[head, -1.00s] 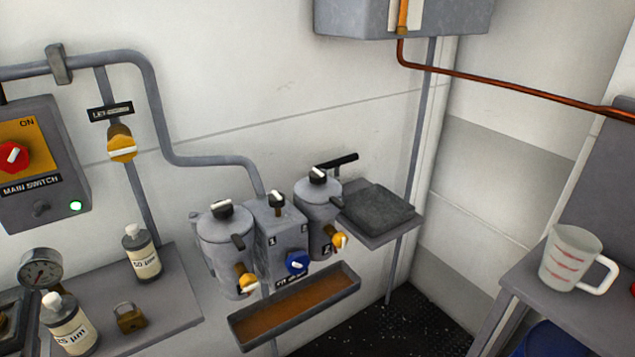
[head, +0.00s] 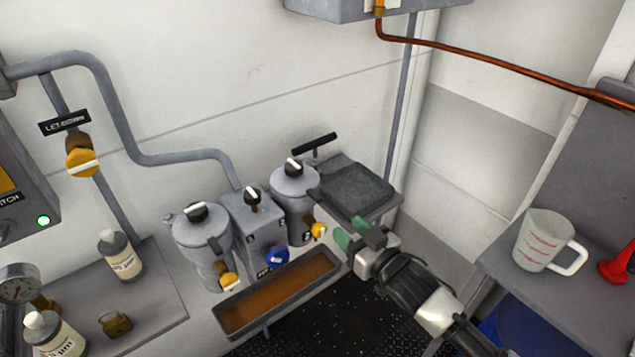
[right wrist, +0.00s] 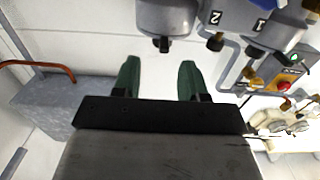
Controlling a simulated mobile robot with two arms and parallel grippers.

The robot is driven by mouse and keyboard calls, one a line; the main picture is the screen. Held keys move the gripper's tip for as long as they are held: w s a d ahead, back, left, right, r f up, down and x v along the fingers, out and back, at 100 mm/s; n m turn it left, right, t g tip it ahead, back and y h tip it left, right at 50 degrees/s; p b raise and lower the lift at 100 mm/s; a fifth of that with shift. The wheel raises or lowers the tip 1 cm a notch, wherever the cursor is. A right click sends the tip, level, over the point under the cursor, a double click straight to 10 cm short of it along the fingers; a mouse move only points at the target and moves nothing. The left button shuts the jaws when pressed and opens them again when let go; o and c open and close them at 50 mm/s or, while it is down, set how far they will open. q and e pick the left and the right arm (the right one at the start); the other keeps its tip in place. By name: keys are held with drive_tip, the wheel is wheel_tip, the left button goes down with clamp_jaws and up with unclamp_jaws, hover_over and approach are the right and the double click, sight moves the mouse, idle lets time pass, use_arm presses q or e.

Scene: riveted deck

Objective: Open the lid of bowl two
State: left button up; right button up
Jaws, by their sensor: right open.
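Bowl two (head: 291,213) is the grey metal canister on the right of the centre block, on the side marked 2. Its lid (head: 296,181) is on top, with a dark knob (head: 293,166) bearing a white mark. A black T-handle (head: 314,145) stands just behind it. My right gripper (head: 351,231) has green fingertips and is in front and to the right of bowl two, apart from it and lower than the lid. In the right wrist view its fingers (right wrist: 158,78) are apart and empty, and bowl two (right wrist: 166,18) shows beyond them. My left gripper is not in view.
Bowl one (head: 203,243) stands left of the centre block (head: 257,230). A drip tray (head: 235,336) lies below and a shelf with a dark grey pad (head: 356,189) at right. Yellow valves (head: 319,230) stick out in front. A jug (head: 545,238) stands on the right bench.

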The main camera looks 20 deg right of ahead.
sight(320, 201)
drive_tip(key=w+a, duration=0.1)
drive_tip(key=w, duration=0.2)
drive_tip(key=w+a+r+p, duration=0.1)
drive_tip(key=w+a, duration=0.1)
drive_tip(key=w, duration=0.1)
drive_tip(key=w+a+r+p, duration=0.1)
drive_tip(key=w, duration=0.3)
drive_tip(key=shift+a+r, duration=0.15)
drive_tip(key=shift+a, duration=0.05)
drive_tip(key=shift+s, duration=0.1)
clamp_jaws()
